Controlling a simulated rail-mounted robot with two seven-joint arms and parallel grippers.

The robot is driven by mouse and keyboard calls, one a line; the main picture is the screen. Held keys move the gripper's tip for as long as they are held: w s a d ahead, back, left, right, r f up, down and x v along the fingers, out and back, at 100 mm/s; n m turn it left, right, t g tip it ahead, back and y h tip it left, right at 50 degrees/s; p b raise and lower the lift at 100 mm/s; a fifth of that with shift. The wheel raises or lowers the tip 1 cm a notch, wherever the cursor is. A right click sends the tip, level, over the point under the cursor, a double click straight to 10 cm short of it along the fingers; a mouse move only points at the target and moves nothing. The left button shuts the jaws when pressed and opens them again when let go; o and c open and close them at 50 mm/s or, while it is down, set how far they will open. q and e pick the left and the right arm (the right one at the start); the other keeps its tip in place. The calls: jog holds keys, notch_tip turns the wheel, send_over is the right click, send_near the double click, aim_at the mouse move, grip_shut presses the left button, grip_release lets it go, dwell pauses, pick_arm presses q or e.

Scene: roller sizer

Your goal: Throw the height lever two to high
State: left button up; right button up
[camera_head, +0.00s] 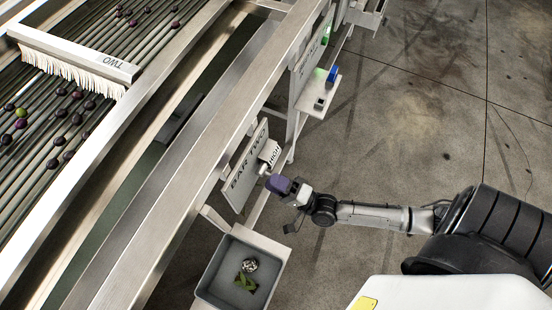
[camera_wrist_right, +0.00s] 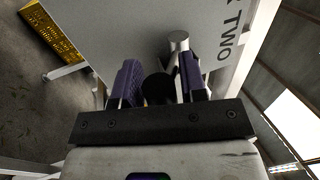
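The BAR TWO plate (camera_head: 243,172) is fixed on the side of the sizer frame, with a small white HIGH label (camera_head: 271,152) at its upper right. My right gripper (camera_head: 278,184) is in front of this plate, just below the label. In the right wrist view, its two purple fingers (camera_wrist_right: 160,80) stand on either side of a dark round lever knob (camera_wrist_right: 158,89). A silver cylinder (camera_wrist_right: 178,41) sits on the plate just beyond. Whether the fingers press on the knob is unclear. The head view hides most of the lever behind the gripper. My left gripper is out of view.
A grey bin (camera_head: 208,284) with a leaf and a pale speckled object is below the plate. A small shelf (camera_head: 333,90) with blue and green items juts out farther along the frame. Rollers carry dark fruit at left. Open concrete floor (camera_head: 430,90) lies to the right.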

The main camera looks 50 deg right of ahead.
jog(key=shift+o, duration=1.4)
jog(key=shift+f, duration=0.1)
jog(key=shift+o, duration=0.3)
jog(key=p+v, duration=0.1)
jog(key=v, duration=1.2)
jog(key=shift+s, duration=0.35)
jog(key=shift+c, duration=0.2)
